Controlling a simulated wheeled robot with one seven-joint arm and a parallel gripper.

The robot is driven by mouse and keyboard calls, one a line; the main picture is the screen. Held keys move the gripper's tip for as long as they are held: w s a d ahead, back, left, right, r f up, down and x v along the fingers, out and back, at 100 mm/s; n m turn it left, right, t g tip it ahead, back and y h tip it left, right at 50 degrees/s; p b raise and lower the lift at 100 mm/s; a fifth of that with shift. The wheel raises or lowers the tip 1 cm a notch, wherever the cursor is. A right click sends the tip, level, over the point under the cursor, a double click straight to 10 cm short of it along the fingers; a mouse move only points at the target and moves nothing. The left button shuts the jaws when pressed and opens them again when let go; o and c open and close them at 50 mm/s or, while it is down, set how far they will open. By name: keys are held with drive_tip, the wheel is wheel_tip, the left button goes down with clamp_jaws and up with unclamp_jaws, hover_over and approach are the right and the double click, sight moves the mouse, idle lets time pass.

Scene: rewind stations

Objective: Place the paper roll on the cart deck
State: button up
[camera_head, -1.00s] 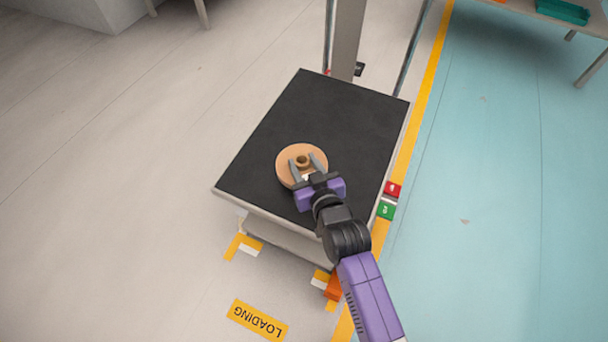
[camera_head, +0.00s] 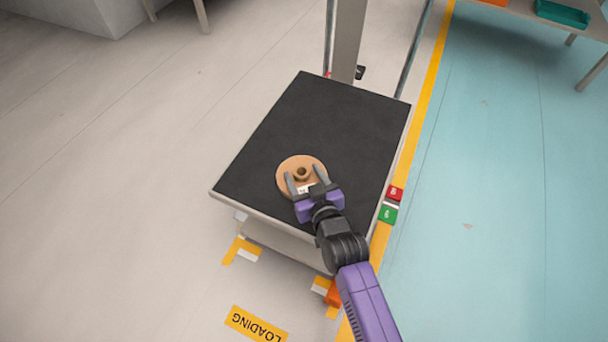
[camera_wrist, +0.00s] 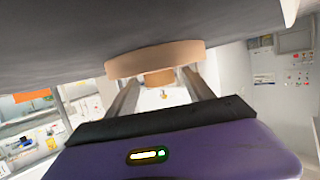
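The paper roll (camera_head: 287,168) is a flat tan disc with a brown core standing up from its middle. It lies on the black cart deck (camera_head: 330,117), nearer the deck's front edge. My gripper (camera_head: 304,175) is at the roll's near side, with one finger on each side of the core. In the wrist view the roll (camera_wrist: 125,65) appears against the dark deck (camera_wrist: 60,50) at the top. The fingers (camera_wrist: 160,84) stand apart there, with small gaps beside the core (camera_wrist: 158,78). The gripper looks open. The roll's near rim is partly hidden by my gripper.
The deck around the roll is bare. A grey post (camera_head: 347,40) stands at the cart's far end. Red and green marked blocks (camera_head: 391,204) sit by the right edge. A table with a green tray (camera_head: 562,12) is at the far right.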

drive_tip(key=shift+r, duration=0.2)
drive_tip(key=p+v, duration=0.4)
drive_tip(key=v, duration=0.8)
drive_tip(key=shift+p, duration=0.35)
drive_tip(key=shift+f, duration=0.1)
drive_tip(key=s+d+r+m+t+h, duration=0.1)
drive_tip(key=s+d+r+m+h, duration=0.15)
drive_tip(key=s+d, duration=1.25)
drive_tip(key=s+d+r+m+h, duration=0.2)
drive_tip(key=s+d+r+h, duration=0.1)
drive_tip(key=s+r, duration=1.1)
drive_tip(key=shift+s+d+r+t+h, duration=0.2)
drive_tip(key=shift+s+d+t+h, duration=0.15)
drive_tip(key=shift+s+d, duration=0.25)
